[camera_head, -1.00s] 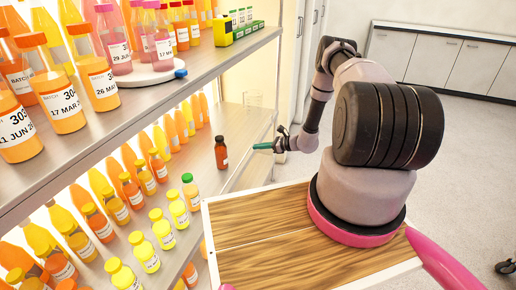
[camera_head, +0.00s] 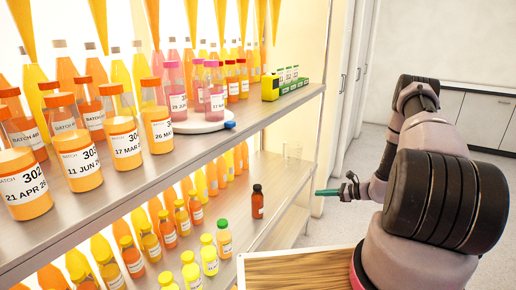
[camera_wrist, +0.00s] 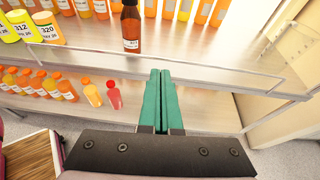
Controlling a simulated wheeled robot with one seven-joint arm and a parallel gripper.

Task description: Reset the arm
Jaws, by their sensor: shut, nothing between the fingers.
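My gripper (camera_head: 328,192) has green fingers. In the head view it is in front of the lower shelf's right end, to the right of a small dark brown bottle (camera_head: 258,202). The wrist view shows the two green fingers (camera_wrist: 158,100) side by side, shut, with nothing held. The brown bottle also shows in the wrist view (camera_wrist: 131,30), standing on the shelf beyond the fingertips and a little left, apart from them. My arm reaches out from the right side of the head view.
The upper shelf (camera_head: 205,148) carries juice bottles, a white round tray (camera_head: 203,126) and a green vial rack (camera_head: 292,86). Several yellow and orange bottles stand on the lower shelf, including a green-capped one (camera_head: 224,238). Open floor lies right.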

